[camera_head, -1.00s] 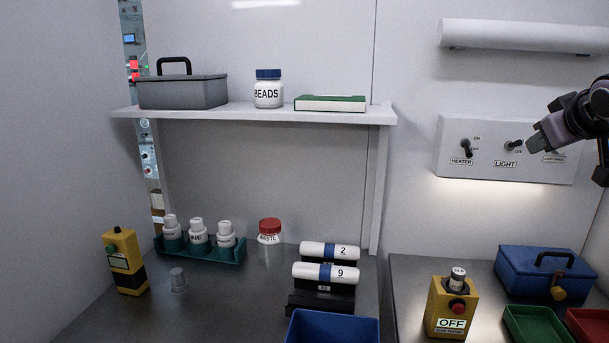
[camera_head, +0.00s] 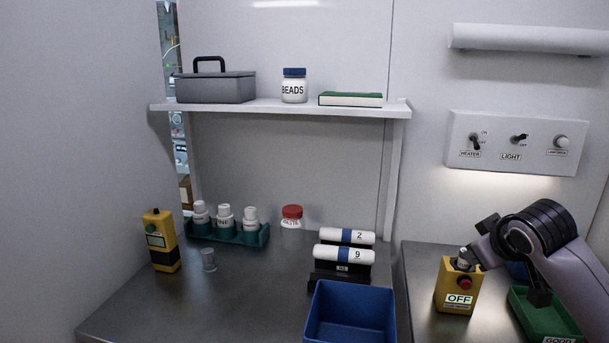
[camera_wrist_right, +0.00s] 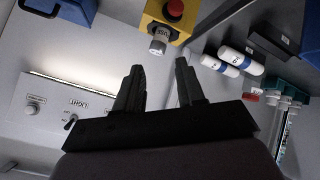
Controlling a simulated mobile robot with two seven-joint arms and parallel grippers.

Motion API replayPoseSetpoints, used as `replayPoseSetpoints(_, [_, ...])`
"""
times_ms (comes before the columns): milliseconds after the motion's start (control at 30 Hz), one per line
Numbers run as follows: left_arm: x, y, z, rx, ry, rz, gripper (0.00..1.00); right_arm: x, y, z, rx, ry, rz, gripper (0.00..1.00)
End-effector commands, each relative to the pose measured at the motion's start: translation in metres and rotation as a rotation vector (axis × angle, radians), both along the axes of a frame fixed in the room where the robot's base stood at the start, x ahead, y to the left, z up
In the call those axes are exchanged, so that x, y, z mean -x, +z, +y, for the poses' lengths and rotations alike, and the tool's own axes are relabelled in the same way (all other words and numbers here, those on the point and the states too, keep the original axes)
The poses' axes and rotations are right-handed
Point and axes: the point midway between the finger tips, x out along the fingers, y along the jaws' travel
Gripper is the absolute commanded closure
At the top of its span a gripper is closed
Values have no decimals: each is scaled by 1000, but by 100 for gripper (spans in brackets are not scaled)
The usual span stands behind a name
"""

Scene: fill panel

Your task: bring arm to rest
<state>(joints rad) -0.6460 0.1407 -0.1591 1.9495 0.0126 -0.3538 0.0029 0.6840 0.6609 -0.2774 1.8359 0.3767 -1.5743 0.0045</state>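My right gripper (camera_head: 477,240) comes in from the right, just above and beside the yellow box (camera_head: 456,296) with the red button and OFF display. In the right wrist view its two fingers (camera_wrist_right: 160,68) are apart with nothing between them. A pale cylinder labelled FUSE (camera_wrist_right: 158,44) stands in the top of that box, beyond the fingertips; I see no grip on it. The switch panel (camera_head: 500,166) is on the wall above, clear of the gripper. My left gripper is in neither view.
A green tray (camera_head: 518,303) and the mostly hidden blue toolbox (camera_head: 516,270) lie around my right arm. Left are a blue bin (camera_head: 350,305), numbered white cylinders (camera_head: 342,256), a teal bottle rack (camera_head: 228,238) and another yellow device (camera_head: 160,240). A shelf (camera_head: 280,108) hangs above the bench.

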Motion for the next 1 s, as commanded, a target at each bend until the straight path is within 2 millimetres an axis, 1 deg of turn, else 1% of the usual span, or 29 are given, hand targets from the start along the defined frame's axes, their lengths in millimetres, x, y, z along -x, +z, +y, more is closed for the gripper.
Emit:
replayPoseSetpoints(33, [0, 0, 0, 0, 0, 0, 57, 10, -28, 16, -11, 25, 35, 61])
replayPoseSetpoints(67, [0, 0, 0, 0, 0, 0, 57, 16, -41, 23, -17, 36, 50, 61])
replayPoseSetpoints(100, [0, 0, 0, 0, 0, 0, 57, 25, -58, 33, -26, 49, 71, 61])
replayPoseSetpoints(167, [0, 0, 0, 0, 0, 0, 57, 39, -82, 48, -40, 67, 100, 61])
replayPoseSetpoints(200, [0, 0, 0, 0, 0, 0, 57, 50, -97, 57, -52, 77, 121, 61])
replayPoseSetpoints(267, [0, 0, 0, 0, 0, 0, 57, 67, -119, 69, -70, 90, 150, 61])
replayPoseSetpoints(300, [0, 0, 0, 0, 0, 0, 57, 80, -132, 77, -84, 96, 170, 61])
replayPoseSetpoints(367, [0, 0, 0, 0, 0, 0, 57, 99, -150, 88, -105, 102, 198, 61])
replayPoseSetpoints(400, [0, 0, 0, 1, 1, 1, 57, 112, -162, 95, -120, 104, 217, 61])
replayPoseSetpoints(467, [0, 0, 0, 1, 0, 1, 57, 133, -177, 105, -143, 105, 245, 61])
replayPoseSetpoints(500, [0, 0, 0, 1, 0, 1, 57, 148, -186, 111, -158, 103, 264, 61])
replayPoseSetpoints(567, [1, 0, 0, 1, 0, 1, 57, 169, -199, 119, -182, 97, 291, 61])
replayPoseSetpoints(600, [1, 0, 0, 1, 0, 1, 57, 184, -206, 123, -197, 91, 309, 61])
replayPoseSetpoints(733, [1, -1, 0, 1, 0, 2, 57, 232, -224, 135, -246, 59, 367, 61])
replayPoseSetpoints(800, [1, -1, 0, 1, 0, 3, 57, 255, -230, 139, -269, 38, 394, 61])
replayPoseSetpoints(1000, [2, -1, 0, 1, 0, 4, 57, 314, -238, 144, -314, -34, 467, 61])
